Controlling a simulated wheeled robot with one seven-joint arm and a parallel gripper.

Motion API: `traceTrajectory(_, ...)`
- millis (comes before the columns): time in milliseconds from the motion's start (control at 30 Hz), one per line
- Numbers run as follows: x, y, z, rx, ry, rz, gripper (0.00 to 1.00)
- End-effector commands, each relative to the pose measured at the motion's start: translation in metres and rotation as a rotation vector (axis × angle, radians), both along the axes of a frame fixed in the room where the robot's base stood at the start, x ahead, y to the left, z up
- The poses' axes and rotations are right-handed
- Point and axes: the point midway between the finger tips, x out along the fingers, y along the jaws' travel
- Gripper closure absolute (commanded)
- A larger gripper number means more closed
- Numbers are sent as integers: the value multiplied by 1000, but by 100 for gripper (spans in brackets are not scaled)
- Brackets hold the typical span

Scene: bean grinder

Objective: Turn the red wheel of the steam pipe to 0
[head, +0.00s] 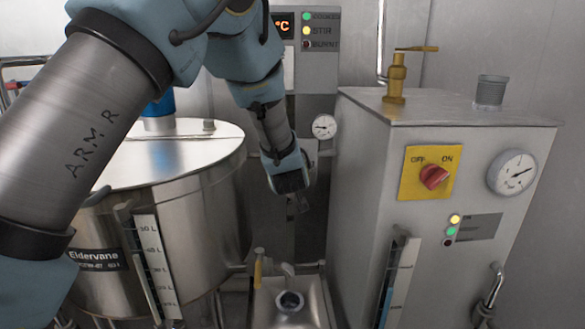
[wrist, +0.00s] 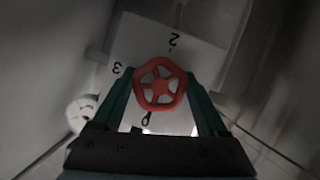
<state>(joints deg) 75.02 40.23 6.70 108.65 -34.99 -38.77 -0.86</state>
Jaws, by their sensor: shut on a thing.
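The red wheel (wrist: 160,85) of the steam pipe shows in the wrist view, in front of a pale plate (wrist: 195,58). The plate carries a 2 above the wheel, a 3 to its left and what looks like a 0 just below it. My gripper (wrist: 160,78) has its two dark green fingers on either side of the wheel and is shut on it. I cannot make out a pointer on the wheel. In the head view my gripper (head: 298,203) reaches down between the kettle and the steel cabinet. The wheel is hidden there.
The large steel kettle (head: 215,185) stands left of my gripper and the steel cabinet (head: 365,180) stands right. A small round gauge (head: 325,126) sits close behind my gripper.

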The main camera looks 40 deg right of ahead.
Motion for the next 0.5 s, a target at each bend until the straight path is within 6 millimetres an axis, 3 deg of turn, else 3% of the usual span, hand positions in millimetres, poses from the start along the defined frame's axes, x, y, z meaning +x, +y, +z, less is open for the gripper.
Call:
traceTrajectory(367,0,0,-1,6,-5,0,80)
traceTrajectory(400,0,0,-1,5,-5,-1,23)
traceTrajectory(500,0,0,0,5,-5,-1,12)
